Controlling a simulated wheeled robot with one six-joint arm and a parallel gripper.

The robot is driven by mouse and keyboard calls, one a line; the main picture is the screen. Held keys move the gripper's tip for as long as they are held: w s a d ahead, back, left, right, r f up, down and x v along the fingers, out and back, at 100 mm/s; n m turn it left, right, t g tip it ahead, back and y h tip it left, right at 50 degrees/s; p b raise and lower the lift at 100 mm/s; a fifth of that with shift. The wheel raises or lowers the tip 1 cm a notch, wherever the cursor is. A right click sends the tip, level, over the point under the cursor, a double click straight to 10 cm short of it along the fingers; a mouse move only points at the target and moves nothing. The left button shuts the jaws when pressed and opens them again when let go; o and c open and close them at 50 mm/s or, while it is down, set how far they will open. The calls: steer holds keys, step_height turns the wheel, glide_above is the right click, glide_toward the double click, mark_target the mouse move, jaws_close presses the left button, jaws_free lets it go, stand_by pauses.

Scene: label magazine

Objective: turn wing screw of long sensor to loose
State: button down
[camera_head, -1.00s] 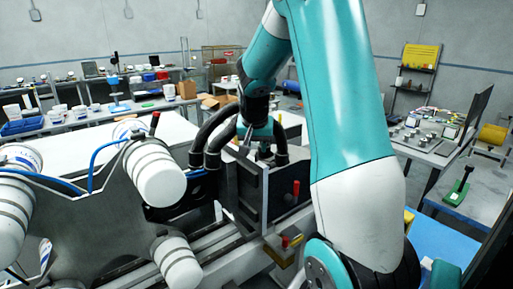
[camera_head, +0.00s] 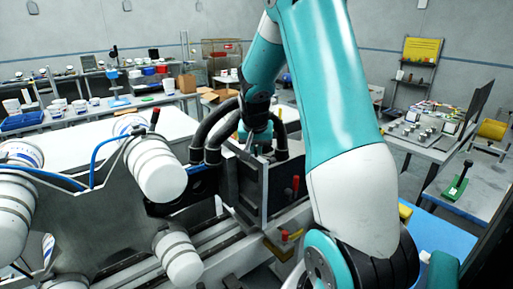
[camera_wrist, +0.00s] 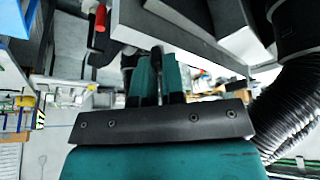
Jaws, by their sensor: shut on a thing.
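My gripper (camera_wrist: 158,62) shows in the wrist view as two teal fingers, close together against the underside of a grey metal frame. It is shut on a small dark part between the fingertips, most likely the wing screw; its shape and angle are mostly hidden by the fingers. In the head view the end of my arm reaches down behind a dark upright plate (camera_head: 248,188), between thick black hoses, and the fingertips are hidden there. The long sensor cannot be made out clearly in either view.
Black corrugated hoses (camera_head: 212,132) arch close beside my arm's end; one (camera_wrist: 290,95) also runs along the right in the wrist view. A red-handled part (camera_head: 295,186) stands right of the plate. White rolls (camera_head: 158,172) on a grey star-shaped holder fill the left.

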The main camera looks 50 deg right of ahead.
steer(key=shift+n, duration=0.3)
steer(key=n+t+y+b, duration=0.1)
steer(key=n+b, duration=0.1)
steer(key=n, duration=0.2)
steer(key=shift+s+d, duration=0.1)
steer(key=shift+n+t+y+b, duration=0.35)
steer(key=shift+n+y, duration=0.35)
steer(key=shift+n, duration=0.8)
steer(key=shift+r, duration=0.1)
steer(key=c, duration=1.2)
jaws_free()
steer(key=b+v, duration=0.3)
steer(key=v, duration=1.4)
steer(key=shift+s+r, duration=0.1)
steer(key=shift+r, duration=0.05)
